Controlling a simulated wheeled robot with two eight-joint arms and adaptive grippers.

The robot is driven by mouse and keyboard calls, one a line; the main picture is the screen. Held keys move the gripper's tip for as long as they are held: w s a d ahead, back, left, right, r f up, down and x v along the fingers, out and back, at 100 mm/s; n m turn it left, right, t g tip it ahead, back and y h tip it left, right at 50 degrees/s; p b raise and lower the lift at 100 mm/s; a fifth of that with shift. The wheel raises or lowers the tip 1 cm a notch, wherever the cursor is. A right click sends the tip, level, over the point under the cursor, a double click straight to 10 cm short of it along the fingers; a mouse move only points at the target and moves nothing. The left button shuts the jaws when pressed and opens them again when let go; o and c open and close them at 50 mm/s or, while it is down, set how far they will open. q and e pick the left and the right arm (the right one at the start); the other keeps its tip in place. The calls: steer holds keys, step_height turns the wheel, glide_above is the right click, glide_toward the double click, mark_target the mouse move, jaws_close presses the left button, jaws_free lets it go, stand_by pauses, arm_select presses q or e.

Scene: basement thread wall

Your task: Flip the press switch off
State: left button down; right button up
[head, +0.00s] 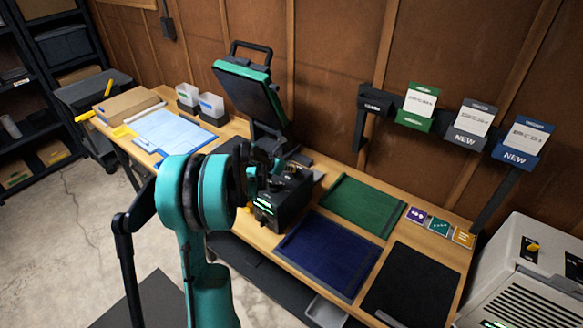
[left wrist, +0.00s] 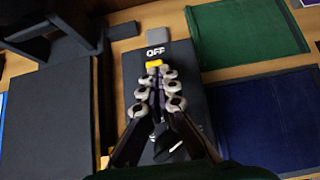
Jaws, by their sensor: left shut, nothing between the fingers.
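The press (head: 245,90) stands open on the bench, its teal-topped plate tilted up. Its black control box (head: 283,208) has a lit green display on the front. In the left wrist view the box (left wrist: 190,60) carries a white OFF label and, just below it, a small yellow switch (left wrist: 154,63). My left gripper (left wrist: 155,72) is shut and empty, its fingertips right at the switch and partly covering it. I cannot tell whether they touch it. In the head view the left gripper (head: 268,165) is over the box, and my arm hides part of the press. My right gripper is not in view.
A green mat (head: 362,205), a blue mat (head: 328,250) and a black mat (head: 415,290) lie right of the box. Label cards (head: 468,125) hang on a wall rail. A grey machine (head: 525,275) stands at the right. Papers (head: 170,130) and bins lie at the left.

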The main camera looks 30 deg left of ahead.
arm_select(q)
steer(key=shift+w+r+g+p, duration=0.45)
steer(key=shift+g+p, duration=0.1)
steer(key=shift+g, duration=0.25)
steer(key=shift+w+a+f+g, duration=0.1)
steer(key=shift+w+g, duration=0.05)
steer(key=shift+g, duration=0.15)
steer(key=shift+w, duration=0.2)
steer(key=shift+s, duration=0.1)
steer(key=shift+r+p, duration=0.6)
steer(key=shift+r, duration=0.2)
